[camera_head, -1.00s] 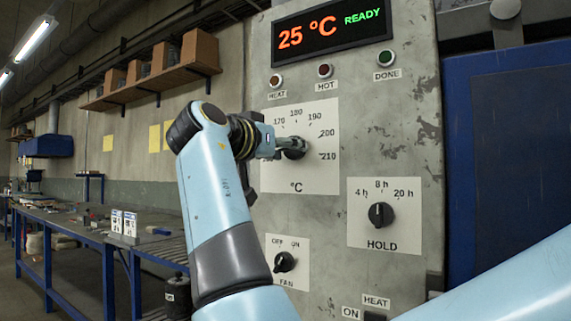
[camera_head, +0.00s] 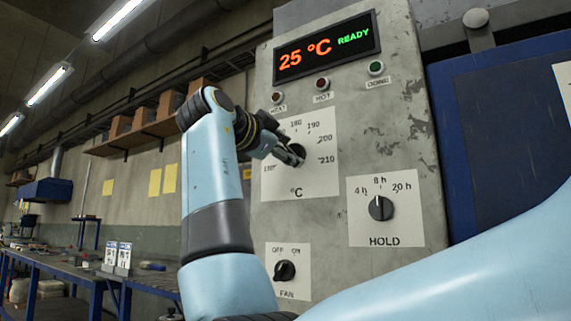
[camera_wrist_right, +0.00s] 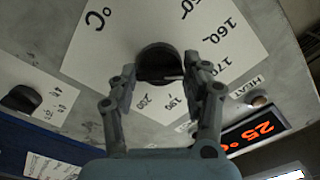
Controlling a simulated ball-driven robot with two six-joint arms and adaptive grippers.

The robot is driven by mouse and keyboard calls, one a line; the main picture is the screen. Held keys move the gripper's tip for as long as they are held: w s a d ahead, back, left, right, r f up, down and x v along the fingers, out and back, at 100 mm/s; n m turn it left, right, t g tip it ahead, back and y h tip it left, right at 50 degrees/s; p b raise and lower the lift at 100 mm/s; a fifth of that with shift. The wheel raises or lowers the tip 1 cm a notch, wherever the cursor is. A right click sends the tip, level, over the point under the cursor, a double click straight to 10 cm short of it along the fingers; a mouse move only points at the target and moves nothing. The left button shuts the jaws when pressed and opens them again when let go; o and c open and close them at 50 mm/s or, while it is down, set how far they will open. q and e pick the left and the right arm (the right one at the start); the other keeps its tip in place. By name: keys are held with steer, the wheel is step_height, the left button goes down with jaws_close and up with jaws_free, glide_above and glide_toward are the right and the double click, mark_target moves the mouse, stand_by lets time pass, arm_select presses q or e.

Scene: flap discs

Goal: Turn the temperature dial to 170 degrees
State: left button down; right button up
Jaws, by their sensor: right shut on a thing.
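The temperature dial (camera_wrist_right: 158,60) is a round black knob on a white scale plate (camera_head: 318,175) marked in °C. My right gripper (camera_head: 296,157) is at the dial and covers part of it in the head view. In the right wrist view, my right gripper (camera_wrist_right: 157,84) has its fingers on either side of the knob and is shut on it. That finger hides part of the scale, so I cannot read the exact setting. My left gripper is not in view.
The display (camera_head: 327,46) reads 25 °C and READY. Three lamps sit below it, including HEAT (camera_head: 276,97). The HOLD dial (camera_head: 381,207) and FAN switch (camera_head: 285,271) are lower on the panel. A workbench (camera_head: 60,257) stands at the left.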

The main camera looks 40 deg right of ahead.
steer(key=shift+m+b, duration=0.4)
steer(key=shift+m, duration=0.2)
steer(key=o, duration=1.2)
steer(key=shift+c, duration=0.2)
step_height(320, 180, up, 10)
steer(key=shift+r, duration=0.1)
